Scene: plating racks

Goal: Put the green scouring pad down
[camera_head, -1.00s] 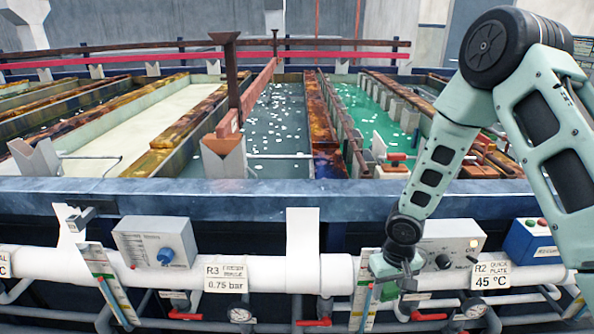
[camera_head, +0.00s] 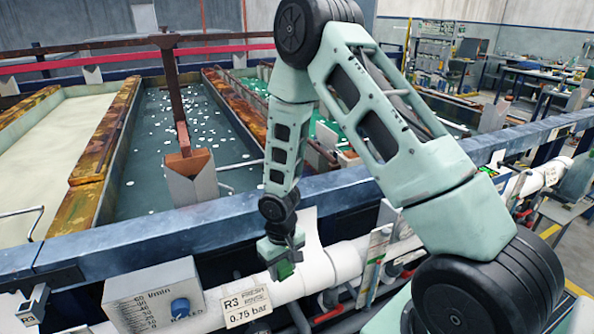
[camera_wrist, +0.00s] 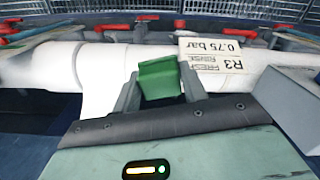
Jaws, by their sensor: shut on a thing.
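The green scouring pad (camera_wrist: 159,79) is held between the two fingers of my gripper (camera_wrist: 160,92) in the wrist view. In the head view my gripper (camera_head: 283,262) hangs down in front of the white pipe, with the green pad (camera_head: 284,270) showing small at its tip. The gripper is shut on the pad. In the wrist view the pad appears in front of the white pipe, near the R3 label; I cannot tell whether it touches the pipe.
The white pipe (camera_head: 345,255) runs along the tank front. The R3 label (camera_head: 245,306) and a grey flow box with a blue knob (camera_head: 153,299) are to the left. A blue rail (camera_head: 130,236) edges the tanks behind. Work benches (camera_head: 540,75) stand far right.

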